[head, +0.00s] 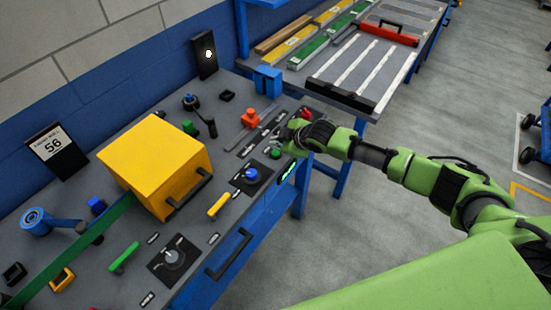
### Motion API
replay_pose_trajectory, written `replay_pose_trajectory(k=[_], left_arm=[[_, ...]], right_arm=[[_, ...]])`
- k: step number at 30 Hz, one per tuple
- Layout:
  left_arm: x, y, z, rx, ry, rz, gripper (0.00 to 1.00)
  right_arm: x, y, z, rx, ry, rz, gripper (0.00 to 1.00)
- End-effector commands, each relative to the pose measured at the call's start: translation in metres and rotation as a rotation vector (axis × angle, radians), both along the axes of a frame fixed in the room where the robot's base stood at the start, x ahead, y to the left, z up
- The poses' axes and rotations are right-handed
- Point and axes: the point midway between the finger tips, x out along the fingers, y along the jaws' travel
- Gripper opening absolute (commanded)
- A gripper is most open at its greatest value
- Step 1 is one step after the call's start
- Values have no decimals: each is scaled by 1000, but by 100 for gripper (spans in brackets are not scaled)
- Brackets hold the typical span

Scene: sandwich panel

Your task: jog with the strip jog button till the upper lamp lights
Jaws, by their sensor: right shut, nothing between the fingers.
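My right gripper (285,135) is shut and empty, low over the right edge of the grey panel top (120,215). It is close to a green button (275,153); I cannot tell whether it touches any button. Labels around it are too small to read, so I cannot tell which is the strip jog button. A black lamp plate (203,66) stands at the back against the blue wall with one bright white spot (208,54). I cannot tell whether this is the upper lamp. A green strip (70,252) runs from the lower left to the yellow box (152,165). My left gripper is not in view.
A red button (306,114) sits just right of my gripper. An orange-red part (251,118), a blue knob (251,173) and a yellow handle (219,205) stand nearby. A side table (395,50) with a red-handled tray is behind.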

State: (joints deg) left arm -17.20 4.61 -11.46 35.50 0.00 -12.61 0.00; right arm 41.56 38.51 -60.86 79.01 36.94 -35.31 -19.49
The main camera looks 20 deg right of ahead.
Motion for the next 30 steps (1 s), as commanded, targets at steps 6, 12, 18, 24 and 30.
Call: replay_pose_trajectory(k=[6,12,18,24,30], left_arm=[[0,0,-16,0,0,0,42],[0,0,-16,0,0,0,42],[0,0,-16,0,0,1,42],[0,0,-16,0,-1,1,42],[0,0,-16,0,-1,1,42]], right_arm=[[0,-1,-24,-1,1,-1,0],[0,0,-25,-1,1,-1,0],[0,0,-25,-1,1,-1,0],[0,0,-24,0,0,0,0],[0,0,-24,0,0,0,0]])
